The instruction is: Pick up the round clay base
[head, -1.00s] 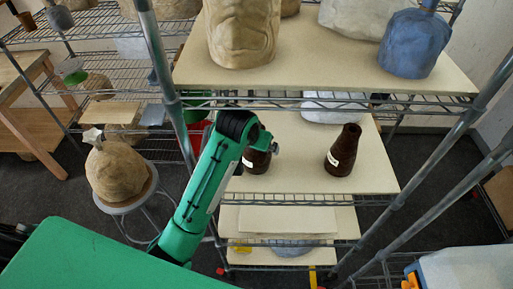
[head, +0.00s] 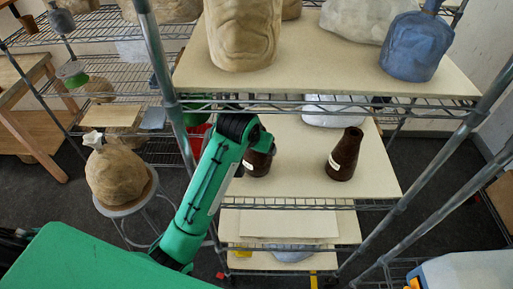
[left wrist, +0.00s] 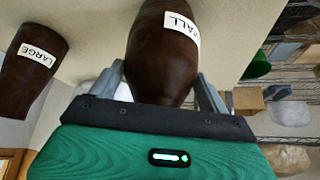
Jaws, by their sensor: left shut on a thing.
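A dark brown, glossy, rounded base (head: 257,163) is on the middle shelf, partly hidden by my left arm in the head view. In the left wrist view this brown base (left wrist: 163,50) fills the middle, with a white label ending in "ALL". My left gripper (left wrist: 160,88) is shut on it, one finger on each side. A second brown base (head: 345,155), labelled "LARGE" in the left wrist view (left wrist: 30,62), stands apart from it. A rounded, tan, clay-like lump (head: 115,175) sits on a stool at the left. My right gripper is not in view.
The upper shelf board (head: 320,75) overhangs the middle shelf and carries a tan face sculpture (head: 241,35) and a blue vessel (head: 412,45). A metal post (head: 165,80) stands just left of my arm. The middle shelf (head: 300,150) is bare between the brown bases.

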